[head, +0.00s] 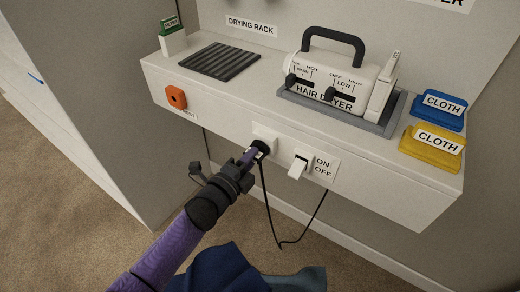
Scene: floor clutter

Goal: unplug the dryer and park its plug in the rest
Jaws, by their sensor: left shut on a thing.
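The hair dryer (332,88), white with a black handle, sits in a grey tray (385,126) on the white shelf. My left gripper (258,152) is shut on the black plug (262,147) at the white socket (265,136) on the shelf's front face. The plug appears to be against the socket; I cannot tell how deep it sits. A black cord (267,205) hangs from the plug in a loop below the shelf. An orange block with a dark hole (176,97), perhaps the rest, is on the front face at the left; its label is unreadable. My right gripper is not in view.
A white ON/OFF switch (299,167) is just right of the socket. A ribbed dark mat (219,61) and a green battery (170,25) in a white holder are on the shelf's left. Blue (438,110) and yellow (432,147) cloths lie at the right.

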